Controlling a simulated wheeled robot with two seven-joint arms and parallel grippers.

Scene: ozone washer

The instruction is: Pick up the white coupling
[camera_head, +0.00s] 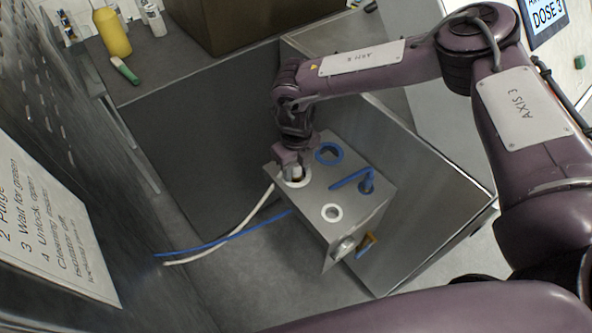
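A grey metal box (310,205) has a blue ring (328,153), a white ring (297,183) and a second white ring (331,213) on its top. My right gripper (294,170) points down at the far-left white ring, at its opening or just above it. Something small and white shows between or just below the fingers; it may be the white coupling, but the fingers hide most of it. I cannot tell whether the fingers are closed on it. My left gripper is not in view.
A blue lever (352,179) stands on the box top, right of the gripper. A white hose (232,231) and a blue hose (222,240) lie to the left. A yellow bottle (112,32) and a green-and-white item (125,71) are at the upper left.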

